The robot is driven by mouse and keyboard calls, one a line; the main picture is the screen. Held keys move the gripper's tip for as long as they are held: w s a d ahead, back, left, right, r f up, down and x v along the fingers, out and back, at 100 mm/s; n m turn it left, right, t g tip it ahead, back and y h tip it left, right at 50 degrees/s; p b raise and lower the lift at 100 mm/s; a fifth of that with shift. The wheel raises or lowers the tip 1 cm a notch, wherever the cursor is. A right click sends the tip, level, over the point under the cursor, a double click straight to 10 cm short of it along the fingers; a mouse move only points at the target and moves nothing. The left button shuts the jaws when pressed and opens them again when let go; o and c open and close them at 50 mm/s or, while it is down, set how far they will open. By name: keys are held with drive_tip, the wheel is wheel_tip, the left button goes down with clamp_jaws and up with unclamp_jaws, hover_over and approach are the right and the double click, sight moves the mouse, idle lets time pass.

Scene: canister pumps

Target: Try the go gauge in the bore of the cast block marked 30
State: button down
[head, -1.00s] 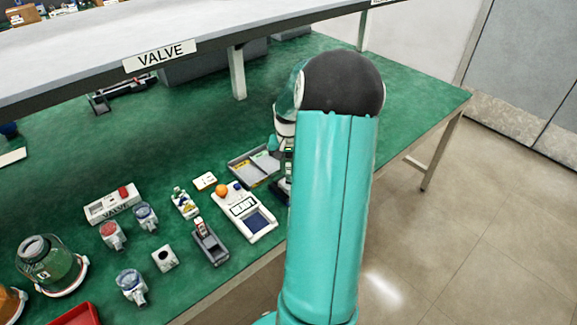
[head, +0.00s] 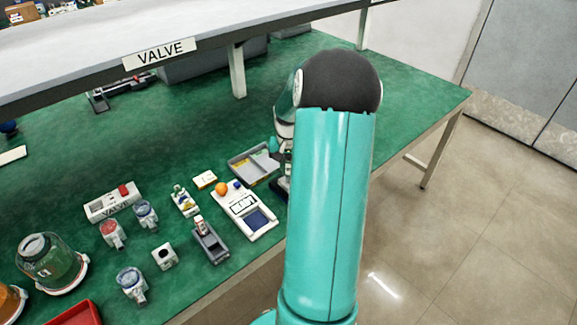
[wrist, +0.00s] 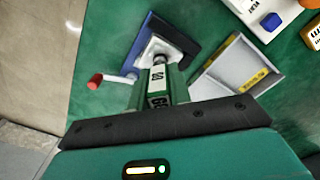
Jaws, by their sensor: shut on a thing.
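In the wrist view my gripper (wrist: 160,112) is shut on a green piece with a white label, which looks like the go gauge (wrist: 172,92). Just beyond its end a pale block with a dark mark, probably the cast block (wrist: 149,52), sits in a blue holder (wrist: 183,37). The mark is too small to read surely. The gauge's end overlaps the block in this view, so I cannot tell whether it is in the bore, touching or above. In the head view my teal arm hides most of the gripper and holder.
A rod with a red end (wrist: 95,81) sticks out left of the holder. A grey tray (head: 252,163) stands beside it. A white instrument (head: 245,212) with an orange ball, a pale bored block (head: 165,256) and several canister pumps stand leftward. The table edge is close.

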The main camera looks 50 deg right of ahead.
drive_tip(key=shift+f, duration=0.75)
drive_tip(key=shift+r, duration=0.15)
idle(0.8)
drive_tip(key=shift+r, duration=1.2)
drive_tip(key=shift+r, duration=2.5)
